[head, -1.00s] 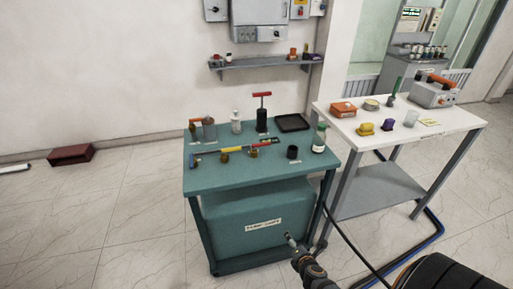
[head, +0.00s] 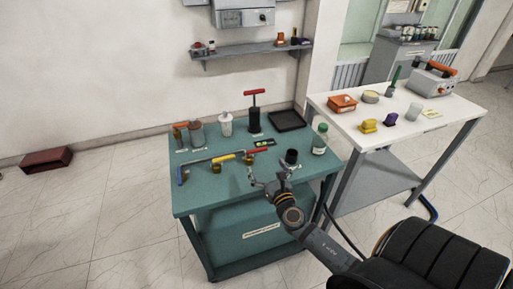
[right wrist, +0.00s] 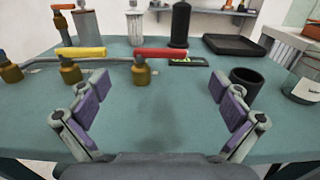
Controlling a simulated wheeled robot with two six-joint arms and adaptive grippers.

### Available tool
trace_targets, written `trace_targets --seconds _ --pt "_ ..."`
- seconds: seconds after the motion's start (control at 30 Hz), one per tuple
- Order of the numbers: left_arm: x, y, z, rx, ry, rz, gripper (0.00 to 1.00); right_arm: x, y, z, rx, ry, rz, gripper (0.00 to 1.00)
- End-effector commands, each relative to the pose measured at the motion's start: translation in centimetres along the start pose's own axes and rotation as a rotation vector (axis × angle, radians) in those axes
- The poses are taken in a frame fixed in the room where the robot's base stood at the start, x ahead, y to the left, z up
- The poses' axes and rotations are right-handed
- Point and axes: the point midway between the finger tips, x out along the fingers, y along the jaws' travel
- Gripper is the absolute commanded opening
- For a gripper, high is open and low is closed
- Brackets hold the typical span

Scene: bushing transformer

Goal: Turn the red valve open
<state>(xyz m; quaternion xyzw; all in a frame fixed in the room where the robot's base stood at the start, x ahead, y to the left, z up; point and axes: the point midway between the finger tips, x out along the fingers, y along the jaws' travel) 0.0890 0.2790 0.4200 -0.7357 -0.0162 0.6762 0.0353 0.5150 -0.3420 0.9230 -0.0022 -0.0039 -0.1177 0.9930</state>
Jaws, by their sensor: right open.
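The red valve is a red lever handle (head: 252,151) on a brass body on the green table, at the right end of a grey pipe. In the right wrist view the red handle (right wrist: 165,53) lies flat, reaching right from above its brass body (right wrist: 141,73). A yellow-handled valve (head: 222,158) stands left of it. My right gripper (head: 269,180) is at the table's front edge, close in front of the red valve and apart from it. In the right wrist view the gripper (right wrist: 160,105) is open and empty, its purple pads spread wide. My left gripper is out of view.
A black cup (head: 291,157) stands just right of the red valve. A green-capped bottle (head: 320,139), a black tray (head: 287,120) and a red T-handled pump (head: 254,117) are also on the green table (head: 205,195). A white table (head: 400,125) is at right.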

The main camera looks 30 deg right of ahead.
Motion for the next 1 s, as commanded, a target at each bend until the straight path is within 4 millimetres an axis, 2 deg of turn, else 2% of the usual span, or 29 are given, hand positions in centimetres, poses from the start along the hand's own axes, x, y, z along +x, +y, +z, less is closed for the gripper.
trace_targets --seconds 0.07,0.17,0.4,0.53,0.8,1.0 --pt "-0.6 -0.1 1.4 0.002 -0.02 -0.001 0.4 1.8 0.0 0.4 0.003 -0.003 -0.001 1.0" --pt "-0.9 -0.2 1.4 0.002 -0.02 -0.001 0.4 4.0 0.0 0.4 0.004 -0.003 -0.002 1.0" --pt "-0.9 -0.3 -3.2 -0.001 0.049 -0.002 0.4 8.0 0.0 0.1 0.003 -0.001 -0.001 1.0" --pt "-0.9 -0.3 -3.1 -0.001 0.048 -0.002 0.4 8.9 0.0 0.1 0.004 0.0 0.0 1.0" --pt "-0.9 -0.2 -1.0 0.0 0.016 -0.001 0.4 9.0 0.0 0.0 0.003 0.0 0.0 0.99" --pt "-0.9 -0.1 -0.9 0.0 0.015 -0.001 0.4 8.9 0.0 0.0 0.003 0.0 0.0 0.71"
